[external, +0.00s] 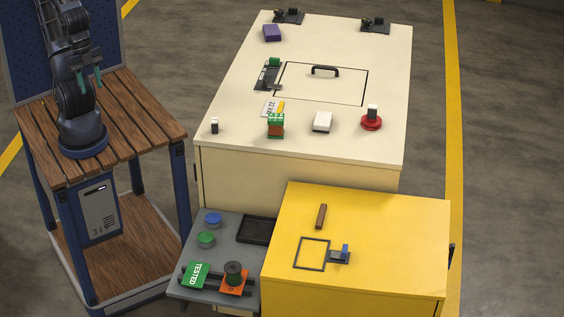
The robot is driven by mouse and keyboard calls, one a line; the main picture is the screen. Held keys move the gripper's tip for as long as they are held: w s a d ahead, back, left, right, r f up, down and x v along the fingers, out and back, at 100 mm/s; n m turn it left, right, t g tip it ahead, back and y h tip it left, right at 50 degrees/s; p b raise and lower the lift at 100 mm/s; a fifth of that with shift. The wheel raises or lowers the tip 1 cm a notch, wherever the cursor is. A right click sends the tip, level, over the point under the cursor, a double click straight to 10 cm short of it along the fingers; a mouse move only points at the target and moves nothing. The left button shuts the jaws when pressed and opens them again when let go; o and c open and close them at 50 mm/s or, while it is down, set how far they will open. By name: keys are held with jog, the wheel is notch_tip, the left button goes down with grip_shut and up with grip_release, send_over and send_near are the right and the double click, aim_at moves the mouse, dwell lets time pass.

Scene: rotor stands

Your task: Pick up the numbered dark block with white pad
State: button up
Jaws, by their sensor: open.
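A small dark block with a white top (214,127) stands upright near the front left corner of the cream cabinet top (340,150); no number is legible on it. Another dark piece with a white top (372,111) stands on a red round base (371,124) at the right of that top. I cannot tell which one bears a number. My gripper (90,82), with teal fingers, is open and empty above the wooden slatted table (140,115), well left of both pieces.
The cream top also holds a green and brown block (276,125), a white box (322,122), a purple block (272,33) and a black handle (325,70). A lower yellow cabinet (400,230) and a grey shelf (190,252) stand in front. A gap separates my table from the cream cabinet.

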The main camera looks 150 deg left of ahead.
jog(key=o, duration=0.3)
jog(key=shift+w, duration=0.1)
jog(key=w+a+n+g, duration=0.1)
jog(key=w+a+n, duration=0.3)
jog(key=w+a, duration=0.4)
jog(key=n+g, duration=0.4)
jog(key=n, duration=0.4)
send_near(215, 120)
jog(key=shift+f, duration=0.1)
jog(key=shift+a+f, duration=0.15)
jog(key=shift+f, duration=0.1)
jog(key=f, duration=1)
jog(key=shift+s+d+f, duration=0.2)
jog(key=shift+f, duration=0.05)
